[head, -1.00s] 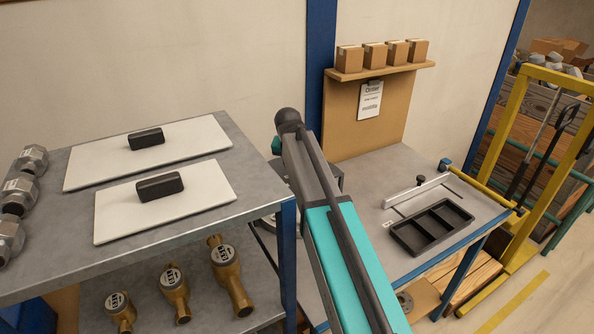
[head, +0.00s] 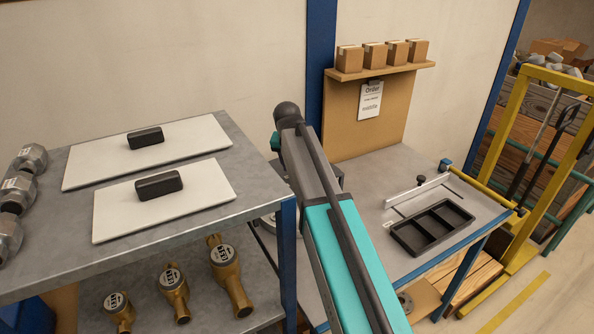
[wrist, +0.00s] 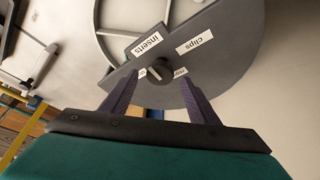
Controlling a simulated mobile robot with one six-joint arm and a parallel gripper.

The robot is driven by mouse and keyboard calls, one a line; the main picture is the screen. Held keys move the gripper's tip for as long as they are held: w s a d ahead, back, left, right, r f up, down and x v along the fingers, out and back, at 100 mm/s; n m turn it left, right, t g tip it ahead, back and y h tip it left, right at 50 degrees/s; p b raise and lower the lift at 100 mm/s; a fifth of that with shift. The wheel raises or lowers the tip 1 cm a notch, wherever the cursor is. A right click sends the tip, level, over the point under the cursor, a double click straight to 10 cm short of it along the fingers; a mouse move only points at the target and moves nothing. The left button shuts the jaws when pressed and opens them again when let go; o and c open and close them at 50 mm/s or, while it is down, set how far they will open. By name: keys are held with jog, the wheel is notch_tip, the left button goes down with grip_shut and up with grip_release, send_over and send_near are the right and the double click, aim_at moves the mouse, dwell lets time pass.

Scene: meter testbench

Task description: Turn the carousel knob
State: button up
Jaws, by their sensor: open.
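The panel carries white labels reading "inserts" and "clips" and two smaller ones. The carousel knob (wrist: 158,70) is a small dark round knob with a pale pointer mark between the small labels. My gripper (wrist: 158,88) is open, with one finger on each side of the knob. I cannot tell whether either finger touches it. In the head view my arm hides most of the carousel and the gripper.
A grey shelf unit at left holds white boards (head: 205,200) with black handles, and brass meters (head: 225,265) below. A black tray (head: 430,228) lies on the bench (head: 400,180) at right. Small boxes (head: 375,57) stand on a shelf above. A yellow frame (head: 515,90) stands far right.

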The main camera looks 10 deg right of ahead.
jog(key=b+v, duration=0.3)
jog(key=v, duration=0.9)
dwell(0.5)
notch_tip(320, 180, up, 9)
jog(key=p, duration=0.9)
jog(key=shift+r+p, duration=0.5)
jog(key=shift+p, duration=0.15)
